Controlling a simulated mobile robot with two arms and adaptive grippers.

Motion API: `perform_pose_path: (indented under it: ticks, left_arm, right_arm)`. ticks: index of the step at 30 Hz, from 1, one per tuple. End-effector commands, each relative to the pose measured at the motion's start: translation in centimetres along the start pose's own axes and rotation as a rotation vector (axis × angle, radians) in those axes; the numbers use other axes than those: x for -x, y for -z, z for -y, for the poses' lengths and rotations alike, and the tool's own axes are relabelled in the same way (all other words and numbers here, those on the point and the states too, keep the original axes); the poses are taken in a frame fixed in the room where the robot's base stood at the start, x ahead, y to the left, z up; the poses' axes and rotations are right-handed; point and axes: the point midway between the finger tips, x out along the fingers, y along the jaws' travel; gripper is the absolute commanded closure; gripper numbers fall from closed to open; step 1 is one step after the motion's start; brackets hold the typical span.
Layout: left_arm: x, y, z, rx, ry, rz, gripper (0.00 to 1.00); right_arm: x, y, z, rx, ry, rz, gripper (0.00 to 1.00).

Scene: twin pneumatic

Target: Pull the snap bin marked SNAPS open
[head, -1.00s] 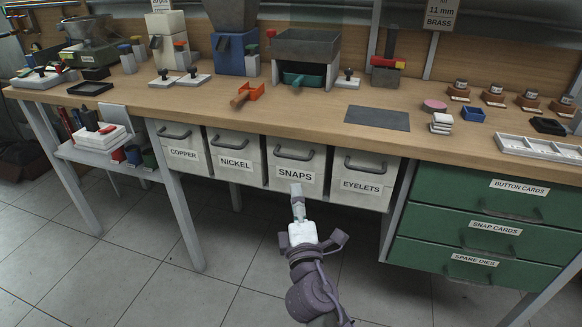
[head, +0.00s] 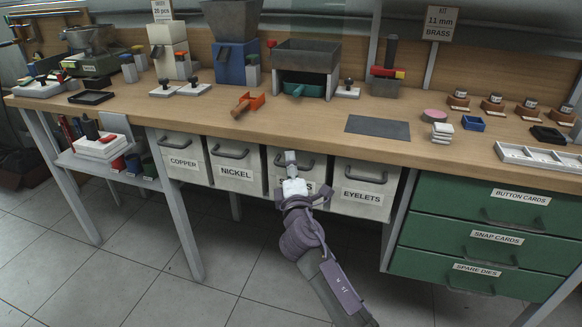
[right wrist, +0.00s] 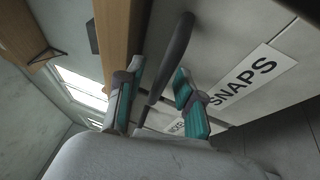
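The SNAPS bin (head: 321,170) is the white bin between NICKEL and EYELETS under the bench. It looks shut, its front in line with its neighbours. My right gripper (head: 291,156) is in front of it and hides part of its label and handle. In the right wrist view the SNAPS label (right wrist: 245,78) is clear. There the dark bar handle (right wrist: 172,58) runs between the two teal-padded fingers of my right gripper (right wrist: 157,92). The fingers are apart, with gaps to the handle. My left gripper is not in view.
The COPPER (head: 183,178), NICKEL (head: 236,188) and EYELETS (head: 362,207) bins flank it. The wooden bench top (head: 300,121) overhangs above. Green drawers (head: 480,225) stand at right and a bench leg (head: 178,225) at left. The floor in front is open.

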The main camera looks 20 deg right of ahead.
Motion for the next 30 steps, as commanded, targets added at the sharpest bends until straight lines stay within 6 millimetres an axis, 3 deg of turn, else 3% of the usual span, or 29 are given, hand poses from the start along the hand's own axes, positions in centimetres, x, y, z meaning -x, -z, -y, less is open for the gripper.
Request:
perform_pose_path:
  ticks: [5, 9, 12, 30]
  left_arm:
    - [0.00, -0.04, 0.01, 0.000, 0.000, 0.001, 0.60]
    - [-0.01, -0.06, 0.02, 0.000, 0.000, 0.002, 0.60]
    - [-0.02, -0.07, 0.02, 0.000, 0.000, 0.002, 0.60]
    - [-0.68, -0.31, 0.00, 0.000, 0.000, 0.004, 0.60]
  right_arm:
    - [0.01, -0.02, 0.00, 0.000, 0.000, 0.000, 0.65]
    - [0.02, -0.01, 0.01, 0.000, 0.000, 0.000, 0.88]
    - [0.03, -0.01, 0.01, 0.000, 0.000, 0.000, 1.00]
    - [0.06, 0.00, 0.28, 0.004, -0.008, 0.000, 1.00]
